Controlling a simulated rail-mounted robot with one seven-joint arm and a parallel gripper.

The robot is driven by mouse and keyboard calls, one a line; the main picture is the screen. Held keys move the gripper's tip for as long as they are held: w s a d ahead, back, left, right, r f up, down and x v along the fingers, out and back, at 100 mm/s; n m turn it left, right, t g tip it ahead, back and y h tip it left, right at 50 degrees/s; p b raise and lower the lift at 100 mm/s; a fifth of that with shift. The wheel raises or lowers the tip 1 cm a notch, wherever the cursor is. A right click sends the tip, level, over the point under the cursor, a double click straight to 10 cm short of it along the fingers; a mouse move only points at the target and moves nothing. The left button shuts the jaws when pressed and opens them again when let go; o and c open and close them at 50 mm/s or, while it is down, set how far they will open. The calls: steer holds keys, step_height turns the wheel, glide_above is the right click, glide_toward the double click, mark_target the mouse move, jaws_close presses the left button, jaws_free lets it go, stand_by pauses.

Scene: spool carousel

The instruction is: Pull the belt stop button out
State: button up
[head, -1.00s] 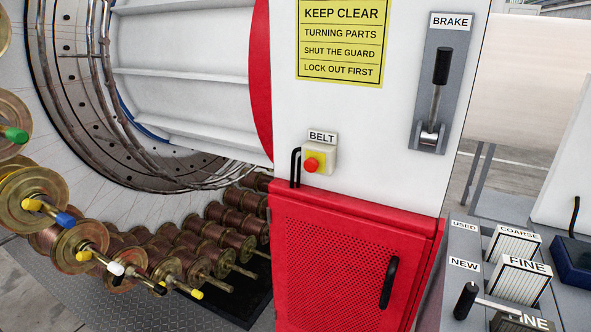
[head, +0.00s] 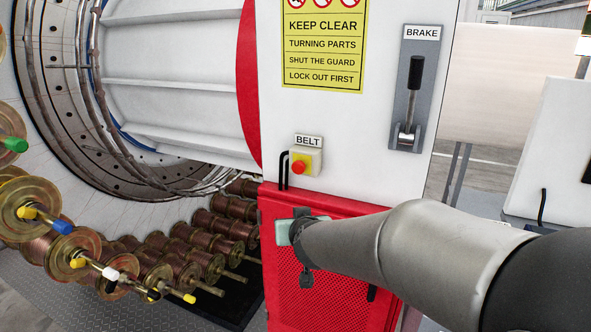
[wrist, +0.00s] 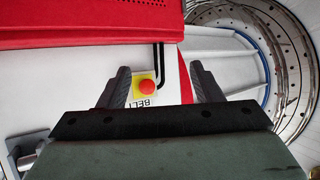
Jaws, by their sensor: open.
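The belt stop button (head: 299,167) is a red mushroom head on a small yellow and grey box, under the BELT label (head: 308,141) on the white panel. In the wrist view the button (wrist: 147,88) appears upside down between the two fingers, nearer the left one. My gripper (wrist: 162,85) is open and empty, with its fingers apart and pointing toward the panel. In the head view my arm reaches in from the right, and the gripper end (head: 297,228) is below the button, in front of the red guard. Whether the fingers touch anything cannot be told.
The red perforated guard (head: 300,290) is below. The brake lever (head: 412,95) is at upper right. Copper spools (head: 160,265) and the big wheel (head: 60,110) are at left.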

steer(key=w+a+r+m+t+h, duration=0.2)
steer(key=w+a+r+t+h, duration=0.1)
steer(key=w+a+t+h, duration=0.3)
steer(key=m+g+h+p, duration=0.1)
steer(key=m+h+p, duration=0.1)
steer(key=h+p, duration=0.15)
glide_toward(297, 169)
steer(key=x, duration=0.9)
steer(key=shift+w+p, duration=0.3)
steer(key=shift+p, duration=0.05)
